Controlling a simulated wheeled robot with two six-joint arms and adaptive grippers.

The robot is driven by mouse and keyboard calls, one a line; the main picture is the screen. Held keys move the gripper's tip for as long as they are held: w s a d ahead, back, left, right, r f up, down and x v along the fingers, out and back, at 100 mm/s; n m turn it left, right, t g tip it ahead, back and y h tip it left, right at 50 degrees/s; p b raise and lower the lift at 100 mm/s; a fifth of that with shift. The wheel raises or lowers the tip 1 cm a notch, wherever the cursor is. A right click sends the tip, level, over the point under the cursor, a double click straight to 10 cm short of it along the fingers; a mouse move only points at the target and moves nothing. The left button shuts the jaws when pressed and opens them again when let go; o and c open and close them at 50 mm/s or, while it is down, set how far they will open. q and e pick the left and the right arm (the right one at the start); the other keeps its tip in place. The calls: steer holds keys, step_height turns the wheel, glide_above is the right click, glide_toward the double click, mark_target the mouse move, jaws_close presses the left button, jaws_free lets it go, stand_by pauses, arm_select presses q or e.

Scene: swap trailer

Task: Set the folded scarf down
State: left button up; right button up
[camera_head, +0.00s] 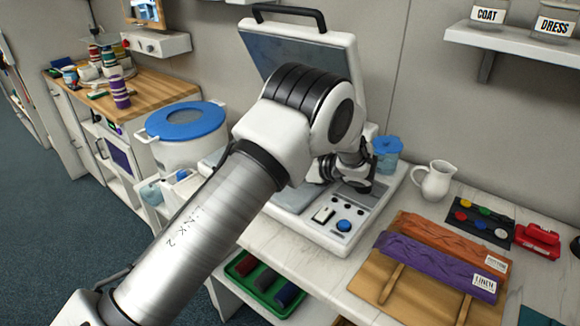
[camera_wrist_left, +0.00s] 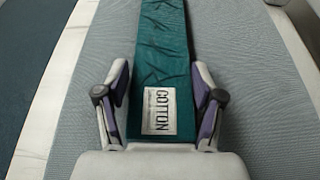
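A teal folded scarf (camera_wrist_left: 163,45) with a white COTTON label lies lengthwise on a grey-blue padded surface (camera_wrist_left: 255,75) in the left wrist view. My left gripper (camera_wrist_left: 160,78) has its fingers apart, one along each long side of the scarf. Narrow gaps seem to show between fingers and cloth, though contact lower down is hard to judge. In the head view my left arm reaches over the white press (camera_head: 340,238), whose lid (camera_head: 330,52) is raised. My right gripper is not in view.
A wooden board (camera_head: 365,283) with orange (camera_head: 440,243) and purple (camera_head: 430,265) folded cloths lies right of the press. A white pitcher (camera_head: 437,181) and blue-lidded jar (camera_head: 387,153) stand behind. A blue-lidded bin (camera_head: 187,150) is at left. A green tray (camera_head: 240,270) sits below.

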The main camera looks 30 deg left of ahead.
arm_select(q)
steer(key=shift+o, duration=0.7)
steer(key=shift+s+d+r, duration=0.1)
steer(key=shift+d, duration=0.05)
steer(key=shift+r, duration=0.1)
steer(key=b+v, duration=0.1)
steer(key=v, duration=1.1)
